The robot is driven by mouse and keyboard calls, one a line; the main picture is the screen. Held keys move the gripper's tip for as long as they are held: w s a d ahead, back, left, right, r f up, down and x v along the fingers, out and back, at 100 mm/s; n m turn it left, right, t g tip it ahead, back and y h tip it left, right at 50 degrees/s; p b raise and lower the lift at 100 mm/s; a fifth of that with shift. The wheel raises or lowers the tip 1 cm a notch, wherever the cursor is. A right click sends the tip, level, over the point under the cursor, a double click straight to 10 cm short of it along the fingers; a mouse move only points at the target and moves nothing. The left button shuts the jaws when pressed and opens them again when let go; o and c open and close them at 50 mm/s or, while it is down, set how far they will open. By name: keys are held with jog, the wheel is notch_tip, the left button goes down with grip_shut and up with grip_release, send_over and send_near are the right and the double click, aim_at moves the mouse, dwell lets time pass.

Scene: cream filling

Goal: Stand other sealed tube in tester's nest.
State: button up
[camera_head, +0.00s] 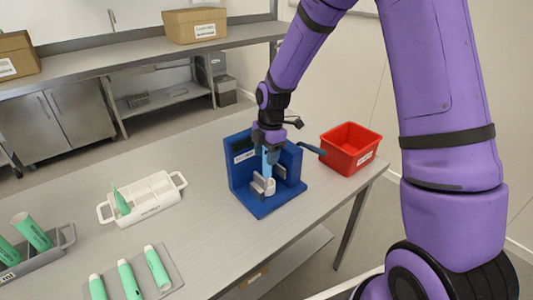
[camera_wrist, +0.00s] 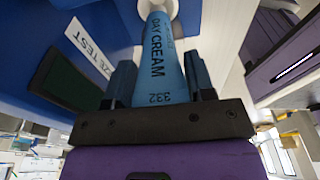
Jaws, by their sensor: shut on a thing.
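My gripper (camera_head: 268,148) is shut on a blue tube (camera_head: 266,166) and points down over the blue tester (camera_head: 243,172). In the wrist view the tube (camera_wrist: 160,55) reads "DAY CREAM" and "332" and lies between the two fingers. Its far end meets or hides a pale round part, which seems to be the tester's nest (camera_head: 270,188). The tube looks about upright. I cannot tell whether it is seated or just above the nest. The tester's label and dark screen (camera_wrist: 62,85) show at the left of the wrist view.
A red bin (camera_head: 350,148) stands right of the tester, with a blue handle between them. A white rack (camera_head: 143,203) at left holds a green tube (camera_head: 121,202). Several more green tubes lie on a grey mat (camera_head: 172,270) and in a grey tray (camera_head: 67,238). Table between rack and tester is clear.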

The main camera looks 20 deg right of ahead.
jog(key=shift+f, duration=0.2)
jog(key=shift+f, duration=1.5)
jog(key=shift+f, duration=0.1)
jog(key=o, duration=1)
jog(key=r, duration=0.7)
jog(key=d+r, duration=0.1)
jog(key=r, duration=0.2)
jog(key=shift+w+d+r, duration=0.1)
jog(key=shift+w+r, duration=0.1)
jog(key=shift+r, duration=0.2)
